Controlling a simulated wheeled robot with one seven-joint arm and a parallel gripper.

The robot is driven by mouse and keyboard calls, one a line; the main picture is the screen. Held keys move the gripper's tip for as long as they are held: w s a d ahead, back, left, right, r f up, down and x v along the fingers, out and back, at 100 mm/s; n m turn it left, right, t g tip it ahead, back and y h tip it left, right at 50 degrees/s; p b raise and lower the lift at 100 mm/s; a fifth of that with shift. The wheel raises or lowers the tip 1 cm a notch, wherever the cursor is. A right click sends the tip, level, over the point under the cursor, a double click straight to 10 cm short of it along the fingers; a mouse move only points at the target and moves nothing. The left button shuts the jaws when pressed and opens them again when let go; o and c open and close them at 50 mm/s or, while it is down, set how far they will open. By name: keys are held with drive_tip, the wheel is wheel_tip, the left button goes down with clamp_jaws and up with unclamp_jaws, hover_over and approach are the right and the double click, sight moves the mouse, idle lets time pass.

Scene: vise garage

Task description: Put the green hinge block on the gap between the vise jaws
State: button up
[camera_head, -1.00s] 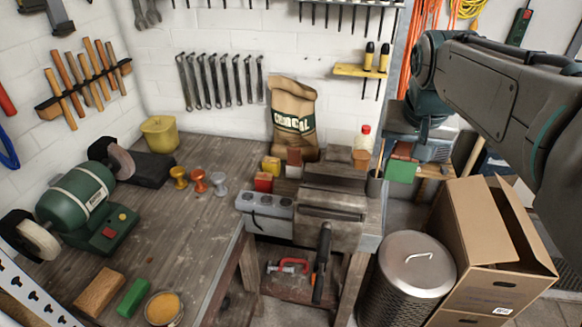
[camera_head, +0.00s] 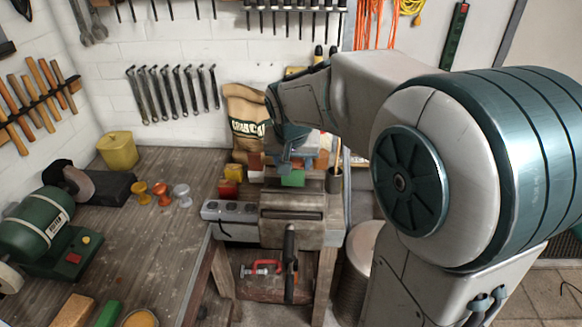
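The green hinge block (camera_head: 293,178) hangs below my gripper (camera_head: 291,165), which is shut on its upper part. They are over the rear part of the grey vise (camera_head: 291,203), near its jaws. I cannot tell whether the block touches the vise. The vise handle points down at the front of the bench.
A power strip (camera_head: 229,210), a red block (camera_head: 227,188) and a yellow block (camera_head: 234,172) stand left of the vise. A dark cup (camera_head: 334,181) stands to the right. A charcoal bag (camera_head: 245,117) is behind. Another green block (camera_head: 109,314) lies at the front left.

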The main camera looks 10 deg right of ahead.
sight(293, 173)
drive_tip(key=shift+f, duration=1.65)
drive_tip(key=shift+f, duration=0.15)
drive_tip(key=o, duration=1.5)
drive_tip(key=shift+o, duration=0.2)
drive_tip(key=shift+r, duration=0.45)
drive_tip(key=b+v, duration=0.2)
drive_tip(key=v, duration=0.9)
drive_tip(key=s+f+n, duration=0.1)
drive_tip(key=s+f, duration=0.4)
drive_tip(key=s, duration=0.3)
drive_tip(key=s+d+f+n+y, duration=0.1)
drive_tip(key=s+f+n, duration=0.1)
drive_tip(key=s+f, duration=0.3)
drive_tip(key=s, duration=0.4)
drive_tip(key=shift+d+f+n+g, duration=0.2)
drive_tip(key=shift+n+g, duration=0.1)
drive_tip(key=shift+g, duration=0.1)
